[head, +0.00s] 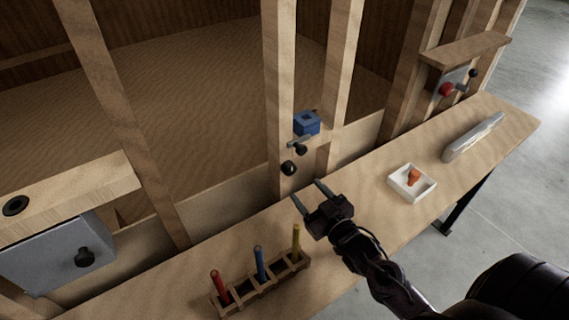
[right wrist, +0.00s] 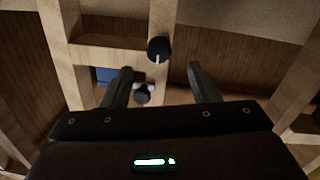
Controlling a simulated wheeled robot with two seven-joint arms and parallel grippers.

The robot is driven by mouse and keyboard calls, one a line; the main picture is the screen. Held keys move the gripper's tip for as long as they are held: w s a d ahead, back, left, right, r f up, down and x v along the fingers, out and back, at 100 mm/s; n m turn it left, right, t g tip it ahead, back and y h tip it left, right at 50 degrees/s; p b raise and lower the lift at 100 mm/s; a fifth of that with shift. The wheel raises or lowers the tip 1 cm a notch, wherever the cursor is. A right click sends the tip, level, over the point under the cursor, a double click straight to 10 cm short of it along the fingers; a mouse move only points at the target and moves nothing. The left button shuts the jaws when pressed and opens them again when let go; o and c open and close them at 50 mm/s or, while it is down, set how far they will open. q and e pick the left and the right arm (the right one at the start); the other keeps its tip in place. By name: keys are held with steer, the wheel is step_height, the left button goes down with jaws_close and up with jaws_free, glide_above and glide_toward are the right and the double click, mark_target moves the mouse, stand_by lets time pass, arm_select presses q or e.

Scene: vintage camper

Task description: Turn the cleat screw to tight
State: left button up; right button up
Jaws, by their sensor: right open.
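A small black knob (head: 301,150) sits under a grey metal cleat (head: 297,141) on the upright wooden post, below a blue block (head: 307,123). A second round black knob (head: 290,168) is lower on the post. I cannot tell for sure which knob is the cleat screw. My right gripper (head: 308,191) is open and empty, below and apart from both knobs. In the right wrist view, a knob with a white mark (right wrist: 158,50) shows between the fingers, and another knob (right wrist: 142,95) by grey metal is near the left finger. My left gripper is not in view.
A rack (head: 262,284) with red, blue and yellow handles stands on the bench at the front. A white tray (head: 400,190) with an orange piece and a grey tool (head: 474,137) lie to the right. Wooden studs flank the post.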

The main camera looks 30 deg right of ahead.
mark_target(291, 171)
steer(key=w, duration=0.3)
steer(key=shift+w+a+r+p, duration=0.1)
steer(key=shift+w+r+p, duration=0.1)
steer(key=shift+r+p, duration=0.15)
steer(key=shift+w+a, duration=0.1)
steer(key=shift+w, duration=1.15)
steer(key=shift+w+f, duration=0.1)
steer(key=shift+w, duration=0.3)
steer(key=shift+w+a, duration=0.1)
steer(key=shift+w, duration=0.25)
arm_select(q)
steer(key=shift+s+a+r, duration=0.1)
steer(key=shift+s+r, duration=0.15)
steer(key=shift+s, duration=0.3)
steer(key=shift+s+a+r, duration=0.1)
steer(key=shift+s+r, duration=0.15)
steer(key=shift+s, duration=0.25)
arm_select(e)
steer(key=c, duration=1)
